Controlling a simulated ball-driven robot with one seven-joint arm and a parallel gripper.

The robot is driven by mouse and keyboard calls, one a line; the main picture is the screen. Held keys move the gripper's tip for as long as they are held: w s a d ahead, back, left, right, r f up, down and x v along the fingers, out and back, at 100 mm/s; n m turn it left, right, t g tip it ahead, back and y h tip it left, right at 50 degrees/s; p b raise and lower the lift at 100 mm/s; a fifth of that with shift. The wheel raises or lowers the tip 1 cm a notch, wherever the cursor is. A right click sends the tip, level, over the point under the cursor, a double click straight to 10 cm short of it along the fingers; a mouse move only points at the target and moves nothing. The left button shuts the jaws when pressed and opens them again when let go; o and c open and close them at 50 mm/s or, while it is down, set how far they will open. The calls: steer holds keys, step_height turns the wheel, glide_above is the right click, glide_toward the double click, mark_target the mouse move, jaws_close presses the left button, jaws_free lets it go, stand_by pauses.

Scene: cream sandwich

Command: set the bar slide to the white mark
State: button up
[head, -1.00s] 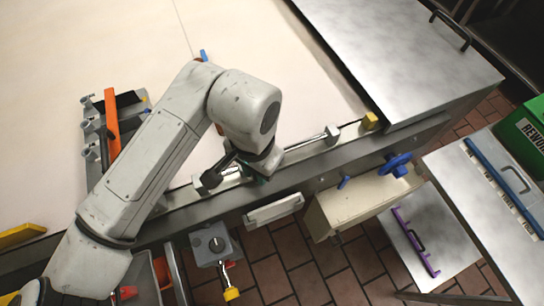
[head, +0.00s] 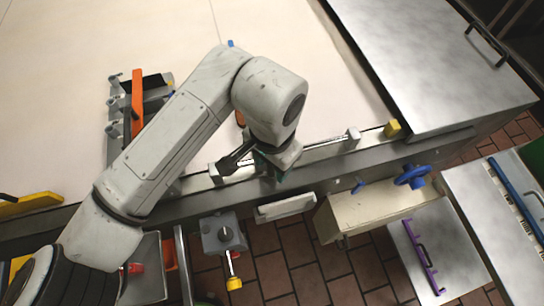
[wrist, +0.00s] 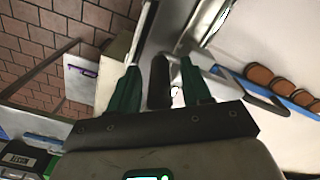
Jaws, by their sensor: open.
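The slide is a bright metal bar (head: 325,143) running along the front edge of the pale table, with grey end blocks. A dark handle (head: 236,157) tilts up beside my gripper, near the bar's left end. My gripper (head: 273,168) is low over the bar, partly hidden by my wrist. In the wrist view its two green fingers (wrist: 159,72) are apart, with a dark rounded handle (wrist: 158,88) between them. I cannot tell whether they touch it. A small whitish spot (wrist: 177,96) shows beside that handle; I cannot tell if it is the white mark.
A yellow block (head: 392,128) stands past the bar's right end, next to a steel cover (head: 430,60). Below the edge are a white handle (head: 285,207), a cream box (head: 365,208) with a blue wheel (head: 412,175), and a grey box (head: 222,232).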

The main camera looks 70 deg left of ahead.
step_height(320, 180, up, 10)
steer(key=shift+b, duration=0.7)
